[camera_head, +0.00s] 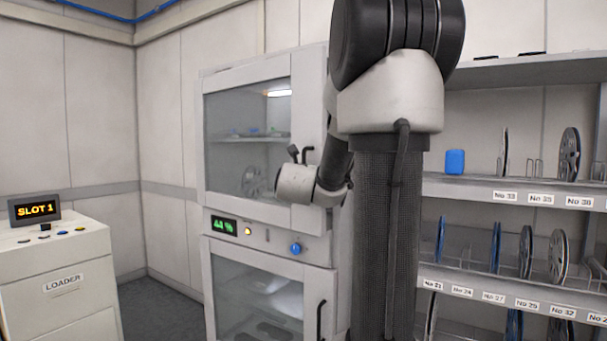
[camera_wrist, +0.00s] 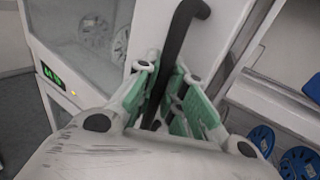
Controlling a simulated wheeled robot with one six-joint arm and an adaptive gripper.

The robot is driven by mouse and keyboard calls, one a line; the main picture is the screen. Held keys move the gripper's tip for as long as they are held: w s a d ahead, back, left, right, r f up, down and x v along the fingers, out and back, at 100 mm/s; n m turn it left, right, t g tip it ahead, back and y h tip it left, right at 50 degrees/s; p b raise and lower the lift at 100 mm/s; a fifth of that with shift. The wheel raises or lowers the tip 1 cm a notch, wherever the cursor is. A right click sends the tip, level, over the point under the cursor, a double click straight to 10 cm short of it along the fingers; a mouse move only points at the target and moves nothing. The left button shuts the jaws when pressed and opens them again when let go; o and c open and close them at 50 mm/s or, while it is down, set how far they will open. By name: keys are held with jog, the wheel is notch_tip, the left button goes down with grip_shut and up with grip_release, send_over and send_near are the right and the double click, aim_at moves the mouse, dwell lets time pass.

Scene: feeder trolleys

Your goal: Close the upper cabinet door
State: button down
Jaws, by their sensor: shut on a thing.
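The upper cabinet door (camera_head: 240,68) is a pale frame around a glass pane, above the cabinet's control strip. It looks nearly flush with the cabinet front in the head view, but I cannot tell whether a small gap remains. Its black bar handle (camera_wrist: 180,30) runs down between the green-padded fingers of my gripper (camera_wrist: 167,72) in the wrist view. My gripper is shut on this handle. In the head view the wrist end of my arm is in front of the door's lower right part, and the fingers cannot be made out there.
The control strip has a green display (camera_head: 223,226) and a blue knob (camera_head: 295,248). The lower door (camera_head: 222,290) below it looks shut. A shelf rack (camera_head: 520,187) with reels stands at right, close to my arm. A loader (camera_head: 60,262) stands at left, with open floor between.

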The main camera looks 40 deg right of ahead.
jog(key=shift+r, duration=0.2)
jog(key=c, duration=1.5)
grip_release()
jog(key=shift+f, duration=0.1)
jog(key=shift+s, duration=0.1)
jog(key=v, duration=0.7)
jog(key=shift+s+a, duration=0.15)
